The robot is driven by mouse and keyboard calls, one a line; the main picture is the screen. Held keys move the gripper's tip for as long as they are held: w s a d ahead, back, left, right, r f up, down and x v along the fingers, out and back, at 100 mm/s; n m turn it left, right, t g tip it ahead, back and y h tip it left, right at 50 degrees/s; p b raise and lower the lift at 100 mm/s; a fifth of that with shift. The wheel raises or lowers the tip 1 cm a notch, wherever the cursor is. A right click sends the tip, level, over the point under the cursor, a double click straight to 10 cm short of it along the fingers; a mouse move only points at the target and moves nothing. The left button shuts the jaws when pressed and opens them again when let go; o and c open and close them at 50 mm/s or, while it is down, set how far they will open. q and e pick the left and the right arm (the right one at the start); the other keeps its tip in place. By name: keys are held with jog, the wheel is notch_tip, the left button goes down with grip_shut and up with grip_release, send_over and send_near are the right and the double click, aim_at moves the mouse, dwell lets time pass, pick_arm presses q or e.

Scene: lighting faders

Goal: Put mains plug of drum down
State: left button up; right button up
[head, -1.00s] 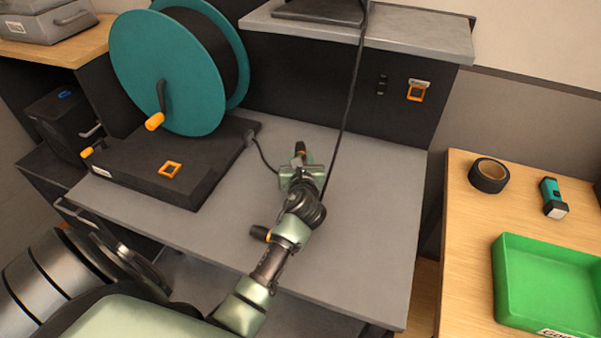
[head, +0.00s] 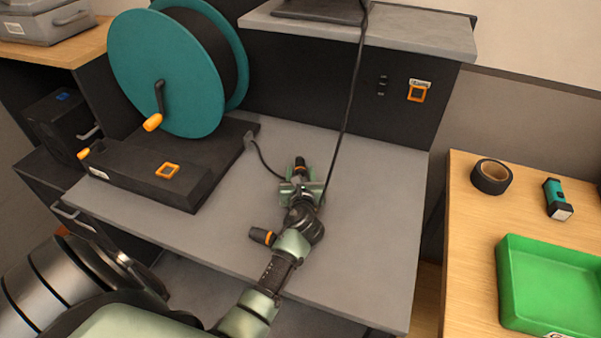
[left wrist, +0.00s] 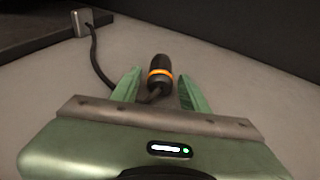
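The drum's mains plug (head: 300,164) is black with an orange band. Its cable curves from the dark base of the teal drum (head: 165,75). My left gripper (head: 301,176) is low over the grey bench top, around the plug's cable end. In the left wrist view the plug (left wrist: 160,77) lies between and beyond the two green fingers (left wrist: 159,88). Gaps show on both sides of it, so the gripper looks open. The plug appears to lie on the bench, though its underside is hidden. My right gripper is not in view.
A second black plug with an orange band (head: 262,236) lies beside my left arm. A black cable (head: 347,110) hangs from the raised shelf (head: 420,38) to behind my arm. The bench's right side is clear. A wooden table right holds tape (head: 491,177), a torch (head: 557,200) and a green tray (head: 507,285).

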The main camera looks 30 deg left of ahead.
pick_arm(q)
jog(key=shift+r, duration=0.1)
jog(key=shift+r, duration=0.3)
jog(key=p+v, duration=0.1)
jog(key=v, duration=1.1)
